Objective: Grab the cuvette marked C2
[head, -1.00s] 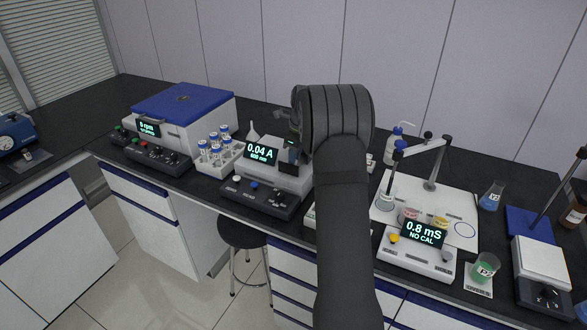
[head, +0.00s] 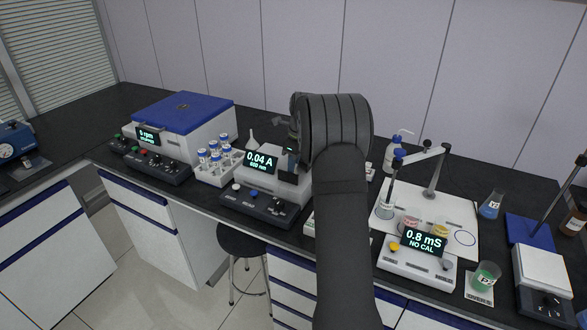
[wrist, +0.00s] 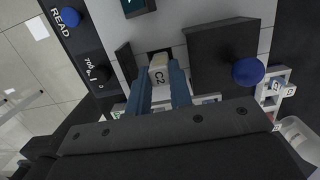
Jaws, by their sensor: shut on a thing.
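The cuvette marked C2 (wrist: 159,76) shows in the wrist view, pale with a beige top end and its label facing the camera. My gripper (wrist: 162,88) is shut on it, with a blue finger on each side. The cuvette is at a dark opening in the top of the white photometer (wrist: 205,18); how far it sits inside the opening cannot be told. In the head view the photometer (head: 290,188) reads 0.04 A, and my arm hides the gripper and the cuvette.
A dark lid block with a blue knob (wrist: 248,71) stands right of the fingers. In the head view a rack of blue-capped tubes (head: 217,172) stands left of the photometer, and a conductivity meter (head: 418,262) stands to the right.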

